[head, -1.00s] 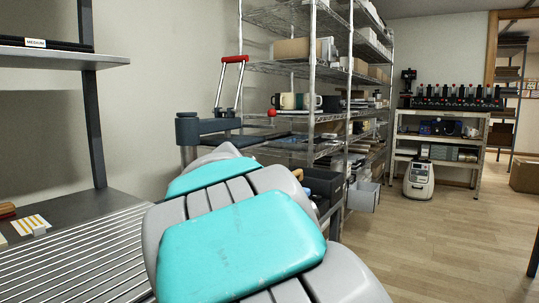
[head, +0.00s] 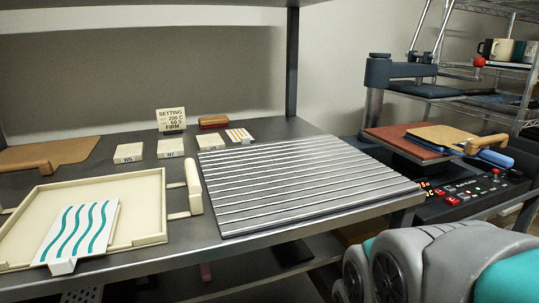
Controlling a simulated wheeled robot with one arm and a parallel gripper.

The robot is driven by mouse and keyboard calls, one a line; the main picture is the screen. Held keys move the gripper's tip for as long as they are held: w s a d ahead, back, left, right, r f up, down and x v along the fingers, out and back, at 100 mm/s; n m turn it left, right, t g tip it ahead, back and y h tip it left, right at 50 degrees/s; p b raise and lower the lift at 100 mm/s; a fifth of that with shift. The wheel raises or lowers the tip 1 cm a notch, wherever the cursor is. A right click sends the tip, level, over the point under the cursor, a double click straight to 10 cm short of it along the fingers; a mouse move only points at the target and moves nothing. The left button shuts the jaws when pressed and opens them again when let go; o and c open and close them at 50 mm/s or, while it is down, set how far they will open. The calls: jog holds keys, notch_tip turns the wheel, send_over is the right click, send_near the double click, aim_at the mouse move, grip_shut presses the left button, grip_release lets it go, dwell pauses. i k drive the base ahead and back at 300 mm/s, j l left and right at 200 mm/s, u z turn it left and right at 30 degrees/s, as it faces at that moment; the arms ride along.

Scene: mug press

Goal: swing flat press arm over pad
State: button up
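The flat press stands at the right of the head view, with a blue-grey post (head: 378,75). Its press arm carries a dark flat plate (head: 425,91) that reaches right from the post, above and behind the pad. A red ball knob (head: 479,62) shows at the plate's right. The reddish-brown pad (head: 392,137) lies below, partly covered by a tan board (head: 440,136) with a wooden handle. I cannot tell whether the plate is clear of the pad from above. My gripper is out of view; only my grey and teal arm shows at the bottom right.
A control box (head: 465,195) with red buttons sits before the pad. A blue cylinder (head: 497,158) lies beside the board. A ribbed grey mat (head: 310,185) and a cream tray (head: 150,215) are on the bench. Mugs (head: 500,49) stand on a wire shelf behind.

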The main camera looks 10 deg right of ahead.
aim_at(378, 73)
jog(key=i+l+u, duration=0.1)
jog(key=l+u, duration=0.25)
jog(key=l, duration=0.35)
jog(key=l+u, duration=0.35)
jog(key=l, duration=1.05)
jog(key=l+u, duration=0.1)
jog(key=l, duration=0.55)
jog(key=k+l, duration=0.15)
jog(key=l, duration=1.1)
jog(key=k+l+u, duration=0.1)
jog(key=l, duration=1.2)
jog(key=k+l+u, duration=0.1)
jog(key=l, duration=0.5)
jog(key=k, duration=0.05)
